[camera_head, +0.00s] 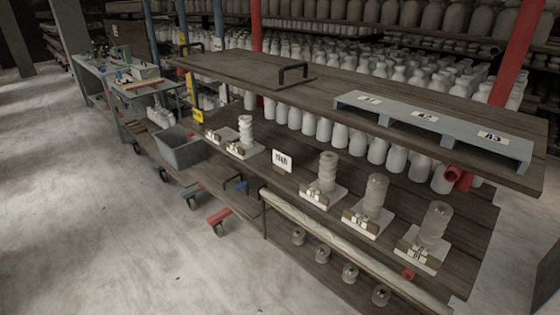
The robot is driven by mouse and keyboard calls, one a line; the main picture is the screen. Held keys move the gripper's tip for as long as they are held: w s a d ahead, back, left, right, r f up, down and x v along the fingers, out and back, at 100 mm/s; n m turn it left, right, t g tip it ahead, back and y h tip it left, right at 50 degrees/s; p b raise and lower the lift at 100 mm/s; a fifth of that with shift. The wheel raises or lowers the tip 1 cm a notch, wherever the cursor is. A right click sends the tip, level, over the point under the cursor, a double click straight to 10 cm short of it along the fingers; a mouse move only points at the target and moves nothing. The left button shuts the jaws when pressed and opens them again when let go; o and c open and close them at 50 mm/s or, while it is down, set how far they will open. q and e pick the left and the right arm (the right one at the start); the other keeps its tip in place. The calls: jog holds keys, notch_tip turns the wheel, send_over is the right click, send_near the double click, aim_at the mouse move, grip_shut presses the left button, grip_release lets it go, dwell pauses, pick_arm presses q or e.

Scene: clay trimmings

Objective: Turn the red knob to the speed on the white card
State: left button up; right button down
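A white card (282,160) with dark lettering stands upright on the lower wooden shelf, near its middle; the lettering looks like a short word but is too small to read surely. A small red part (409,274) sits at the front edge of the lower shelf at the right and may be the red knob; its pointer and markings cannot be made out. A larger red round part (457,178) shows under the upper board at the right. Neither of my grippers is in view.
Stacked clay pieces on white bases, such as one at the right (436,224), stand along the lower shelf (470,255). A grey rack (430,125) with labelled slots lies on the upper board. A grey bin (181,150) stands at the left. The floor (90,220) at left is clear.

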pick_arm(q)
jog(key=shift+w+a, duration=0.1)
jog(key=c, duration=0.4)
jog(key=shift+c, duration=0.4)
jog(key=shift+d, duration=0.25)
